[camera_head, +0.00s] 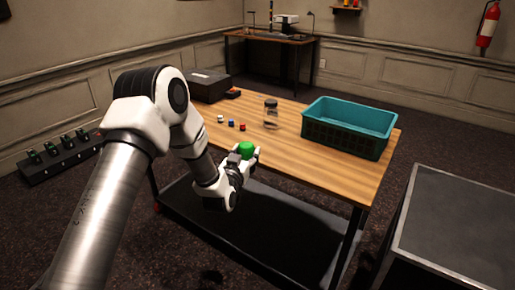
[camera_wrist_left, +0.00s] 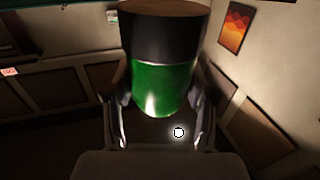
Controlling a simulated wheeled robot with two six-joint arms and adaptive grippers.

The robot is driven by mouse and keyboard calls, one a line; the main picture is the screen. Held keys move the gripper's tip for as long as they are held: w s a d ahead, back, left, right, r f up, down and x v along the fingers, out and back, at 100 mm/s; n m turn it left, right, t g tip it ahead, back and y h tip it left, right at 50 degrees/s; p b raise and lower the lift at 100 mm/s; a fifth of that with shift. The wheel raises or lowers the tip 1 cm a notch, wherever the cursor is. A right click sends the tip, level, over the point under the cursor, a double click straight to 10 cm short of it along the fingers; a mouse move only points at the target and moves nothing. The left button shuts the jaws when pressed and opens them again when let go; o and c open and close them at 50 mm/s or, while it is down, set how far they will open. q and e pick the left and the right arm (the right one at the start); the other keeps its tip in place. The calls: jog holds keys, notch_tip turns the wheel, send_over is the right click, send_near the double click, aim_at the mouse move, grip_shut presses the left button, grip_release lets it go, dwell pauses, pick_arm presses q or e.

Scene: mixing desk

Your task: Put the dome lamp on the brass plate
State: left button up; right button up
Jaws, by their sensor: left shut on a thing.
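A green, rounded thing, which looks like the dome lamp (camera_head: 246,150), is at the tips of my left gripper (camera_head: 240,163). In the left wrist view the dome lamp (camera_wrist_left: 163,85) is large, with a glossy green rounded end, a black band and a brown far end. The fingers of my left gripper (camera_wrist_left: 163,115) lie on both sides of the green part and are shut on it. In the head view it is by the near edge of the wooden table. I cannot make out a brass plate in either view. My right gripper is not in view.
The wooden table (camera_head: 310,165) holds a teal crate (camera_head: 345,142), a glass jar (camera_head: 271,118), small white, blue and red blocks (camera_head: 231,123), and a black case (camera_head: 208,86). A grey-topped cabinet (camera_head: 460,225) stands at the right. The table's front middle is clear.

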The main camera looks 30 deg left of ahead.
pick_arm(q)
jog(key=shift+f, duration=0.1)
jog(key=shift+w+f, duration=0.1)
jog(key=shift+f, duration=0.45)
jog(key=shift+s+d+f+m+h+p, duration=0.9)
jog(key=shift+s+d+f, duration=1.55)
jog(key=shift+d, duration=2.35)
jog(key=shift+s+d+f+m+h+p, duration=0.5)
jog(key=shift+s+d+f+h+p, duration=0.75)
jog(key=shift+s+d, duration=2.9)
jog(key=w+a+r+n+y+b, duration=0.1)
jog(key=w+a+r, duration=0.1)
jog(key=w+a, duration=0.2)
jog(key=w+a+r+n+y+b, duration=0.1)
jog(key=w+a+r+y+b, duration=0.1)
jog(key=w+a, duration=0.3)
jog(key=w+a+r+y+b, duration=0.1)
jog(key=w+a+r, duration=0.2)
jog(key=a, duration=0.5)
jog(key=shift+w+a+r+n, duration=0.15)
jog(key=shift+w+a+n, duration=0.25)
jog(key=shift+w, duration=0.25)
jog(key=shift+a+r, duration=0.2)
jog(key=shift+r, duration=0.15)
jog(key=shift+d, duration=0.15)
